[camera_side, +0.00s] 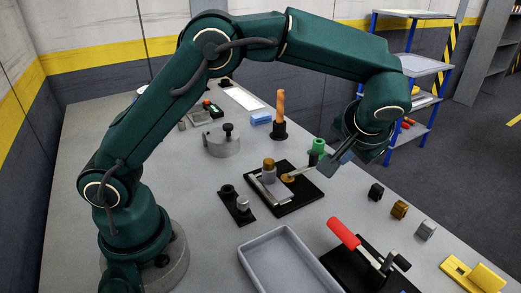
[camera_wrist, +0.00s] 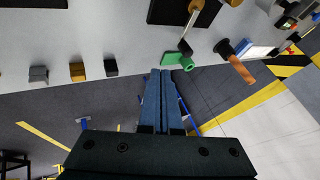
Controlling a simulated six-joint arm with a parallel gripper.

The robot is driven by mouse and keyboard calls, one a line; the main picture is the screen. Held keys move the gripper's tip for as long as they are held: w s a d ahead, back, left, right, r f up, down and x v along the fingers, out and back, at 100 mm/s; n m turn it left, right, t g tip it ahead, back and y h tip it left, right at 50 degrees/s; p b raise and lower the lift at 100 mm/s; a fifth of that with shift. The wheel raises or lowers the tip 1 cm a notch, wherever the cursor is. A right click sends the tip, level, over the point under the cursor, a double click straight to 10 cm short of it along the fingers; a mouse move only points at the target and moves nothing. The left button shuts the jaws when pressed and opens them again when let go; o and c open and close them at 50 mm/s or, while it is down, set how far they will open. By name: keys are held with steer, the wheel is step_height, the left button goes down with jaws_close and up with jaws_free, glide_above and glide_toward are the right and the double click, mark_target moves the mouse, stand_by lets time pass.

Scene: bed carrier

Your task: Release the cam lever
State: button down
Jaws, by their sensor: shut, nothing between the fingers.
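The cam lever (camera_side: 302,173) is a thin metal rod running from a brass disc (camera_side: 287,178) on a black plate (camera_side: 307,196). Its outer end points toward my gripper. In the wrist view the lever (camera_wrist: 189,27) ends in a dark tip near the top centre. A pale block and a brass-topped post (camera_side: 269,170) stand on the same plate. My gripper (camera_side: 335,162) is shut and empty, near the lever's outer end. In the wrist view my gripper (camera_wrist: 162,73) has its fingers together, below the dark tip. I cannot tell whether they touch the lever.
A green part (camera_side: 318,147) stands close behind the gripper and also shows in the wrist view (camera_wrist: 178,61). An orange-handled tool (camera_side: 280,110) stands farther back. A red-handled clamp (camera_side: 343,233), a grey tray (camera_side: 281,238) and several small blocks (camera_side: 399,209) are in front and right.

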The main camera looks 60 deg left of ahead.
steer(key=x, duration=0.8)
steer(key=shift+a+f, duration=0.15)
steer(key=shift+f, duration=0.05)
steer(key=a, duration=0.3)
steer(key=shift+w+a+f, duration=0.1)
steer(key=shift+a+f, duration=0.05)
steer(key=shift+a, duration=0.45)
